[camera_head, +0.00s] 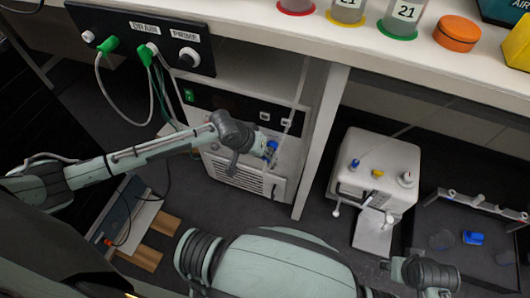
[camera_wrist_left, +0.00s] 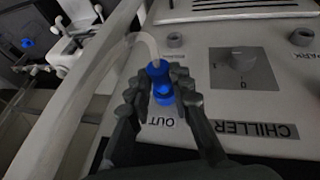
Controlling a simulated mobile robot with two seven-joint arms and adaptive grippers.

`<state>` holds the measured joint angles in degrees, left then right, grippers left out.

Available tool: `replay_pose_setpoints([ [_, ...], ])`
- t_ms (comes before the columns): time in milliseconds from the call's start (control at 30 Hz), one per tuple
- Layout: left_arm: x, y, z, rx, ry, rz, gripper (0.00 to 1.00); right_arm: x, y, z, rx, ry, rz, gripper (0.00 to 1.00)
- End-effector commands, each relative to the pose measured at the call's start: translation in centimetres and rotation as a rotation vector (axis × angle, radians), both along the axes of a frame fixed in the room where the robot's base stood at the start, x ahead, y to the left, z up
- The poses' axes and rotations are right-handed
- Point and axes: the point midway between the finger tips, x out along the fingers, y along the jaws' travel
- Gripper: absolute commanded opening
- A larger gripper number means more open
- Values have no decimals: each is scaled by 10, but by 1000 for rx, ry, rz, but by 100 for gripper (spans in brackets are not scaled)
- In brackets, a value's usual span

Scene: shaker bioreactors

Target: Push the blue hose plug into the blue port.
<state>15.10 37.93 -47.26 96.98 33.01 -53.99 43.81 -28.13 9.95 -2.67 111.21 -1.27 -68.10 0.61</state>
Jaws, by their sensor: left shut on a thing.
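The blue hose plug (camera_wrist_left: 159,70) is between the fingers of my left gripper (camera_wrist_left: 160,88) in the left wrist view, with a pale clear hose rising from it. My left gripper is shut on the plug just over the chiller's front panel, near the label OUT (camera_wrist_left: 162,122). More blue (camera_wrist_left: 163,97) shows low between the fingers; I cannot tell whether it is plug or port, or whether they touch. In the head view the blue plug (camera_head: 271,147) shows by my left gripper (camera_head: 264,153) at the chiller. My right gripper (camera_head: 436,291) is at the lower right edge, its fingers unclear.
The chiller (camera_head: 230,175) stands under the bench, beside a bench leg (camera_head: 322,140). A white device (camera_head: 378,160) and a dark tray (camera_head: 425,220) are to the right. Green plugs with hoses hang at the upper left.

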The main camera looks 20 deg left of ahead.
Motion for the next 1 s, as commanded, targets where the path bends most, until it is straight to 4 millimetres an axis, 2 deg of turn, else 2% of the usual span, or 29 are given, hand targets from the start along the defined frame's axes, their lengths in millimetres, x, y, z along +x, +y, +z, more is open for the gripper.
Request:
replay_pose_setpoints([
  [267, 0, 0, 1, 0, 0, 0, 0, 0, 0, 7, 0, 0, 0, 40],
  [1000, 8, 0, 0, 0, 0, 1, 0, 0, 0, 8, 0, 0, 0, 40],
])
